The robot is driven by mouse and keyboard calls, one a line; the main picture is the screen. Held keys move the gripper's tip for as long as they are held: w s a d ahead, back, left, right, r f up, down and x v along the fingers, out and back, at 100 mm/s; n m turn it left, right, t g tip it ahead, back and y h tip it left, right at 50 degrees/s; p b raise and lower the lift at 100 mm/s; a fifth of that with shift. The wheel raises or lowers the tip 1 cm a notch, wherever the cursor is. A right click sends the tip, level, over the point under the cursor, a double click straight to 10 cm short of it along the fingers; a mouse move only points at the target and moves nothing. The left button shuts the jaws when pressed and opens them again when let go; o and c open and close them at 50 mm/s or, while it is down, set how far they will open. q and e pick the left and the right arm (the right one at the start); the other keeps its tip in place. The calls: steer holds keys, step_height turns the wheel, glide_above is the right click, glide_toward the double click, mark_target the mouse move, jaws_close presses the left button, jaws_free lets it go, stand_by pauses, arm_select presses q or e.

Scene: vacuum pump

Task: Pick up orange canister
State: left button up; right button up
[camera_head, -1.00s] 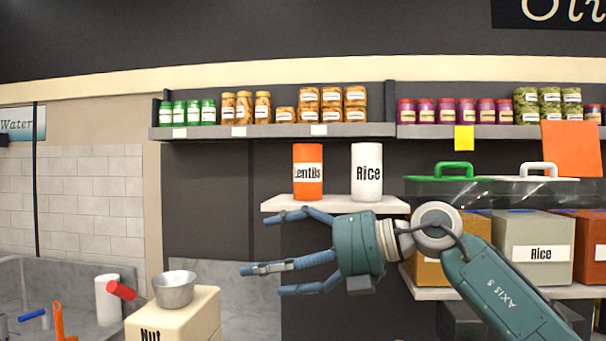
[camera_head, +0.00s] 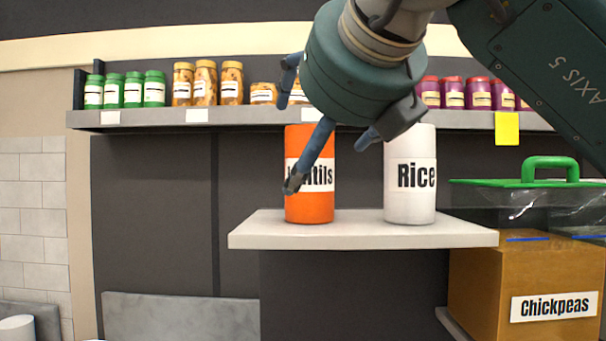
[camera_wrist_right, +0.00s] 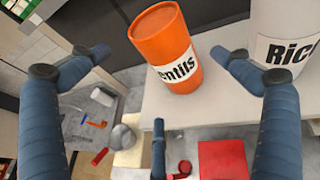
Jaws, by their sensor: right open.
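The orange canister (camera_head: 311,205) with a white "Lentils" label stands upright on a small white shelf (camera_head: 365,238). It also shows in the right wrist view (camera_wrist_right: 166,45), between and beyond my fingers. My right gripper (camera_head: 318,135) is open and empty. It comes in from the upper right, above and in front of the canister. One blue finger crosses the canister's label in the head view; I cannot tell whether it touches. In the right wrist view the fingers (camera_wrist_right: 165,75) are spread wide. My left gripper is not in view.
A white "Rice" canister (camera_head: 410,200) stands just right of the orange one. A long shelf (camera_head: 240,117) of jars runs above and behind. A "Chickpeas" bin (camera_head: 500,280) sits lower right, with a green-handled lid (camera_head: 550,170). Space left of the white shelf is clear.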

mark_target(309, 174)
steer(key=p+x, duration=0.2)
steer(key=x, duration=0.2)
steer(key=p+x, duration=0.2)
steer(key=x, duration=0.3)
steer(key=shift+w+d+f, duration=0.1)
steer(key=shift+d+f, duration=0.05)
steer(key=shift+d, duration=0.05)
steer(key=shift+w+f, duration=0.1)
steer(key=shift+w, duration=0.05)
steer(key=c, duration=1.7)
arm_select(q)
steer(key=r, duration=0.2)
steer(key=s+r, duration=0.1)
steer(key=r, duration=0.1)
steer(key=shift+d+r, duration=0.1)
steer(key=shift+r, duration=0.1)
